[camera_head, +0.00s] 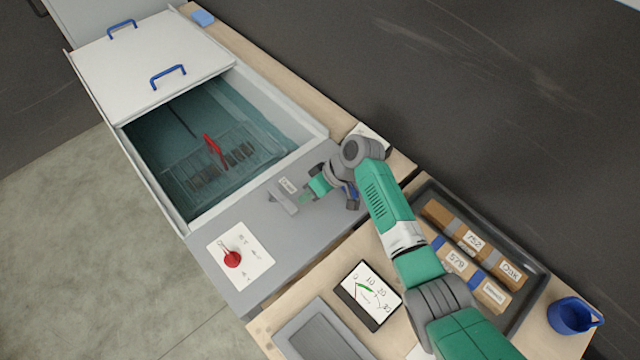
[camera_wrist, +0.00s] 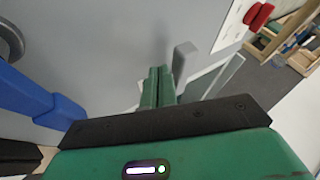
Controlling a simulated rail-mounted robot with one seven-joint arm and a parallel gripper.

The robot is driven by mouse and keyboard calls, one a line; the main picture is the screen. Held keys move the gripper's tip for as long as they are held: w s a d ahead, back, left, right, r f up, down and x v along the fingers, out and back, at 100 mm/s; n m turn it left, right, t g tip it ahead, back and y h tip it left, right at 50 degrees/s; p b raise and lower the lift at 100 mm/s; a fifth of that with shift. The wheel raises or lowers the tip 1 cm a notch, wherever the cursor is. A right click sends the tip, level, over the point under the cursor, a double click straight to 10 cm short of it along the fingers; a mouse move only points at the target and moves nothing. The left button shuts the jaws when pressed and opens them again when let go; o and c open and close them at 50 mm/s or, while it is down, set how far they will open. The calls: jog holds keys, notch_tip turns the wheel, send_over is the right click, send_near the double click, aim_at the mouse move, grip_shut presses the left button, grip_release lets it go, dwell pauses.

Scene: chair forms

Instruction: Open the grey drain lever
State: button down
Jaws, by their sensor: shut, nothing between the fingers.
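The grey drain lever (camera_head: 283,200) is on the grey panel beside the tank, below a small white label (camera_head: 288,184). In the wrist view the lever (camera_wrist: 182,60) stands just beyond and to the right of my fingertips. My gripper (camera_head: 304,198) is just right of the lever in the head view. In the wrist view its green fingers (camera_wrist: 158,72) are pressed together with nothing between them. I cannot tell whether a finger touches the lever.
A red knob (camera_head: 232,259) sits on a white plate left of the lever. The tank (camera_head: 312,142) holds liquid and a wire basket (camera_head: 205,165).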

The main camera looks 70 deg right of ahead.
jog(key=shift+w+a, duration=0.3)
jog(key=shift+a, duration=0.15)
jog(key=shift+r, duration=0.15)
